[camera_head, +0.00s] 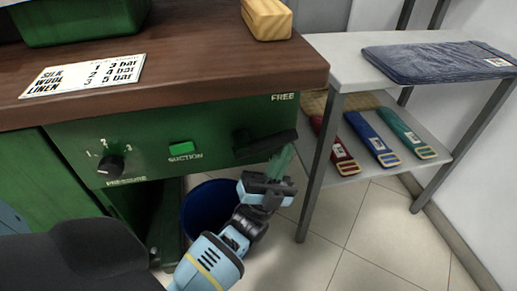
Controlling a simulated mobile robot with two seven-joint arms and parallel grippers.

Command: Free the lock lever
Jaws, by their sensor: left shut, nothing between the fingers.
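The lock lever (258,147) is a dark handle on the green front panel (215,130), below the word FREE at the panel's right end. It lies nearly level, with its right end slightly raised. My left gripper (281,161) comes up from below. Its greenish fingers are shut with nothing between them, and their tips are at the underside of the lever's right part. I cannot tell whether they touch it. My right gripper is not in view.
A pressure knob (110,166) and a green SUCTION button (181,149) are left of the lever. A blue bin (205,208) stands below. A metal shelf (340,45) with folded cloth (440,62) and several coloured straps is close on the right. A yellow block (266,18) lies on the brown top.

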